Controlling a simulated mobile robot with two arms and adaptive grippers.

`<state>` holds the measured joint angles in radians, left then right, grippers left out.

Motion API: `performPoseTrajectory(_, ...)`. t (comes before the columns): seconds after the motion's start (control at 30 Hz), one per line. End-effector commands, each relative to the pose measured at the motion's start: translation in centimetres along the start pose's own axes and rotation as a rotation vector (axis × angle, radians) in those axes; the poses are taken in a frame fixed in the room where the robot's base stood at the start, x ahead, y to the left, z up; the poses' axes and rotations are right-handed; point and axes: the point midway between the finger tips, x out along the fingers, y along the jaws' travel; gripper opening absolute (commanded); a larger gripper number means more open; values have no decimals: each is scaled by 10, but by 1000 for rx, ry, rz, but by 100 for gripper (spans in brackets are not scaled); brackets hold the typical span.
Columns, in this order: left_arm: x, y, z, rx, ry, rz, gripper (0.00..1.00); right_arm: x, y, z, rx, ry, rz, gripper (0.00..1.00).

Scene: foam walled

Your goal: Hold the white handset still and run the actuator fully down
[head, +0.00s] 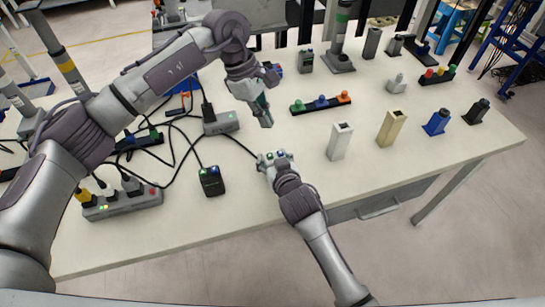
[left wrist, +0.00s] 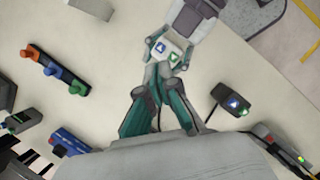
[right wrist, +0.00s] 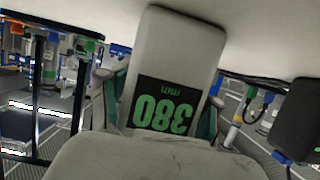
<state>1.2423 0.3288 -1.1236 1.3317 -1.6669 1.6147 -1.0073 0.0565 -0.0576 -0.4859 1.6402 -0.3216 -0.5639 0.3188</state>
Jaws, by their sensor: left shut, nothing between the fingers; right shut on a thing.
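The white handset (head: 272,156), with a blue up-arrow button and a green down-arrow button (left wrist: 173,57), is held by my right gripper (head: 275,160) just above or at the table. In the right wrist view a white body with a display (right wrist: 163,105) reading 380 mm, upside down, sits between the green fingers. My left gripper (head: 267,122) is shut and empty, pointing down behind the handset. Its fingertips (left wrist: 160,75) look apart from the buttons. Grey columns with yellow bands (head: 68,66) stand at left and one with a green band (head: 341,40) at the back; I cannot tell which is the actuator.
A black handset (head: 212,182) with similar buttons lies left of the white one. Cables, a grey box (head: 221,123) and a power strip (head: 122,202) crowd the left side. A three-button bar (head: 321,103) and pale blocks (head: 340,141) stand right. The front right table is clear.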

Motion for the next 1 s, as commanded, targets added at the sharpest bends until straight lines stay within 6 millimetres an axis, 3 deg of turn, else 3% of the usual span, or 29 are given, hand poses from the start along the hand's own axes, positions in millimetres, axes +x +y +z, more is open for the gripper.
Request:
performPoseTrajectory(0.77, 0, 0, 0, 1, -1, 1, 0, 0, 0, 1, 0, -3, 0, 21)
performPoseTrajectory(1.0, 16, -3, 18, 50, -79, 129, 0, 0, 0, 1, 0, -3, 0, 21)
